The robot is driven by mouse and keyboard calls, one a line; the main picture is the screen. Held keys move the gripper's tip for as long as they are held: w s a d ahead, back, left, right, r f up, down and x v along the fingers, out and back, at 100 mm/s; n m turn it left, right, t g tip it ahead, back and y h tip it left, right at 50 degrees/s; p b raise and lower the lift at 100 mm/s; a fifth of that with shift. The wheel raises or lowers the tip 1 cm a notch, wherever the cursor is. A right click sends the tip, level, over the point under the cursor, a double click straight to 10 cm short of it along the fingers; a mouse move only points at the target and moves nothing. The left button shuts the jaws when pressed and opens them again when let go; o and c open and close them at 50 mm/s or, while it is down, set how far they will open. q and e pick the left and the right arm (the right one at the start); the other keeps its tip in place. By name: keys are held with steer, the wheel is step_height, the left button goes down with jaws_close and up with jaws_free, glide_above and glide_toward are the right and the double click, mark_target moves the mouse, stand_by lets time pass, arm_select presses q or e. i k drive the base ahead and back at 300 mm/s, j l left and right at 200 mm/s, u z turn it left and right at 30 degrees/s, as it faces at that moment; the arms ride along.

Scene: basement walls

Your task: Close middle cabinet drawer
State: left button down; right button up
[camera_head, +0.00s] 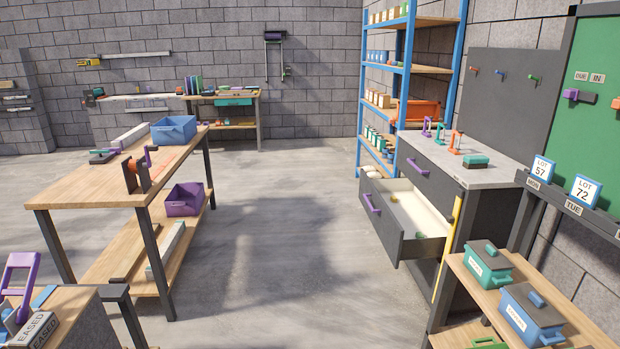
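The grey cabinet (484,208) stands at the right with a light grey top. Its middle drawer (392,219) is pulled out toward the left, with a purple handle (371,204) on its dark front. A small yellow item and a green item lie inside the pale drawer. The drawer above it (428,172) is shut and also has a purple handle. The lower part of the cabinet is partly hidden behind the open drawer. Neither of my grippers shows in the head view.
Open concrete floor (270,250) lies between the wooden workbench (90,184) at left and the cabinet. A wooden shelf (478,290) with teal and blue boxes stands at the front right, close to the cabinet. A blue-framed rack (405,70) stands behind the cabinet.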

mark_target(397, 223)
steer(key=i+z, duration=0.2)
steer(key=i, duration=0.35)
steer(key=i+j+z, duration=0.2)
steer(key=i, duration=0.3)
steer(key=i+j+z, duration=0.2)
steer(key=i, duration=0.35)
